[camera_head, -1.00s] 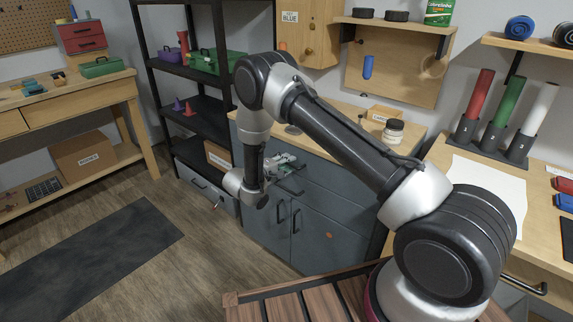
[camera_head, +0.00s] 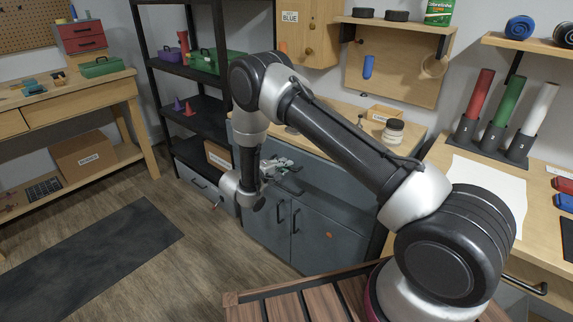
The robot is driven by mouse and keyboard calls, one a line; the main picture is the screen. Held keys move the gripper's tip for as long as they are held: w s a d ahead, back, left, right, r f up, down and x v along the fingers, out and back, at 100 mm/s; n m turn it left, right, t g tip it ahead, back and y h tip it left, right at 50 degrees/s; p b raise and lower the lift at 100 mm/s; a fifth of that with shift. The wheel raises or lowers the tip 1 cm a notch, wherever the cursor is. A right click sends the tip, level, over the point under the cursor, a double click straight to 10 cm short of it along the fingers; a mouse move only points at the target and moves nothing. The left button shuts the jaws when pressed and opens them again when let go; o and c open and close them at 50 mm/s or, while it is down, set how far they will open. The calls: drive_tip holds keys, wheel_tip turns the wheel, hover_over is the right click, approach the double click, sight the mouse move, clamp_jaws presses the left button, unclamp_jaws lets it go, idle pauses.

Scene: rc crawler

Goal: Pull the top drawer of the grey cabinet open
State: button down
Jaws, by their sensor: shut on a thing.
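The grey cabinet (camera_head: 350,241) stands under a wooden worktop, with drawers above and two doors with upright handles below. My gripper (camera_head: 289,166) is at the upper left of its front, at the top drawer (camera_head: 325,174). It is shut on the top drawer's handle, which is mostly hidden by the fingers and my wrist. The drawer front appears slightly forward of the cabinet face, but how far out it is cannot be told clearly from this angle.
A black shelf rack (camera_head: 195,105) stands close to the left of the cabinet and my wrist. A jar (camera_head: 393,131) sits on the worktop. The floor (camera_head: 190,265) in front of the cabinet is clear on the left.

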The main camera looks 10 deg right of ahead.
drive_tip(key=f+v, duration=0.3)
drive_tip(key=v, duration=1.1)
drive_tip(key=a+f+v, duration=0.1)
drive_tip(key=f+v, duration=0.2)
drive_tip(key=v, duration=1.1)
drive_tip(key=shift+s+a, duration=0.2)
drive_tip(key=shift+s, duration=0.25)
drive_tip(key=shift+r, duration=0.1)
drive_tip(key=c, duration=1.5)
unclamp_jaws()
drive_tip(key=shift+c, duration=0.2)
drive_tip(key=v, duration=1.2)
